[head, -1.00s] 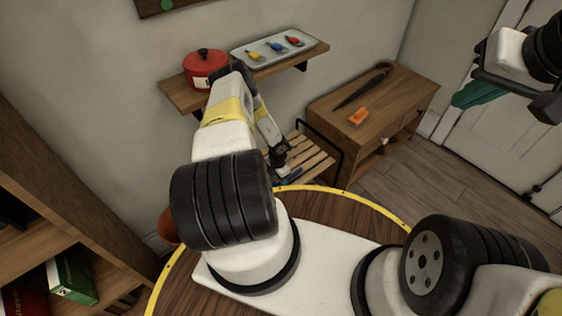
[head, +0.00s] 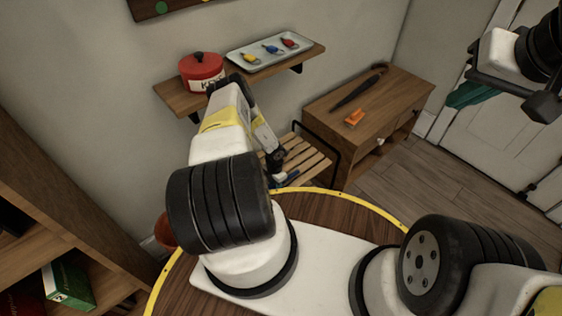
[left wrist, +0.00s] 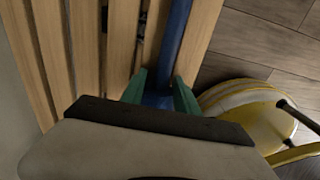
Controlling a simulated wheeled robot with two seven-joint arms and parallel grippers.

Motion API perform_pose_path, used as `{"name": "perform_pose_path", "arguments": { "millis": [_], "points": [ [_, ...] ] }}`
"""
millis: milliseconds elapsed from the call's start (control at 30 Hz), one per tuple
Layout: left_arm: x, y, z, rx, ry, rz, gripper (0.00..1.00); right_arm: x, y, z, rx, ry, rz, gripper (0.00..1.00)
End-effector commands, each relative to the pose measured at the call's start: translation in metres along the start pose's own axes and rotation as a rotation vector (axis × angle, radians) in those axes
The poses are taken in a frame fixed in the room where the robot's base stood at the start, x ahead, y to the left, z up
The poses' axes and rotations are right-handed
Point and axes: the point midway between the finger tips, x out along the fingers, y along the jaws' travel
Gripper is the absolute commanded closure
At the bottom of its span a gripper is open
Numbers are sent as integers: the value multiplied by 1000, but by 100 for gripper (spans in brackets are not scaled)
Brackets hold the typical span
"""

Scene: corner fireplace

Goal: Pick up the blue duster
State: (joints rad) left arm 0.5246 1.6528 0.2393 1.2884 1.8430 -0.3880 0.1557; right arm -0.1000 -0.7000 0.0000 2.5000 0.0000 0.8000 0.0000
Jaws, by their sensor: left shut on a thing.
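The blue duster shows in the left wrist view as a long blue handle (left wrist: 172,40) over the wooden slatted rack (left wrist: 85,45). My left gripper (left wrist: 160,92) has its green fingers on either side of the handle and is shut on it. In the head view a small blue part of the duster (head: 292,175) shows at the slatted rack, beside my left gripper (head: 277,172). The rest of the duster is hidden. My right gripper (head: 468,96) hangs at the upper right, far from the duster; its teal fingers overlap, so their opening is unclear.
A wall shelf (head: 180,98) carries a red pot (head: 202,72) and a tray (head: 240,60) with several small coloured items. A wooden cabinet (head: 400,95) holds an umbrella (head: 358,90) and an orange object (head: 355,117). Clear floor (head: 430,175) lies to the right.

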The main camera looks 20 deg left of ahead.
Motion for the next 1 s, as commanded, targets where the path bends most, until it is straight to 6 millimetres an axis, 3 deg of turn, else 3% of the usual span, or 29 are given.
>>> {"name": "perform_pose_path", "arguments": {
  "millis": [167,367,1000],
  "points": [
    [-6,0,0,0,0,1,100,0,0,0,0,0,0,100],
    [-34,1,0,2,-1,2,100,0,0,0,0,0,0,100],
    [-215,1,0,-2,-2,3,100,0,0,0,0,0,0,100]
  ]
}}
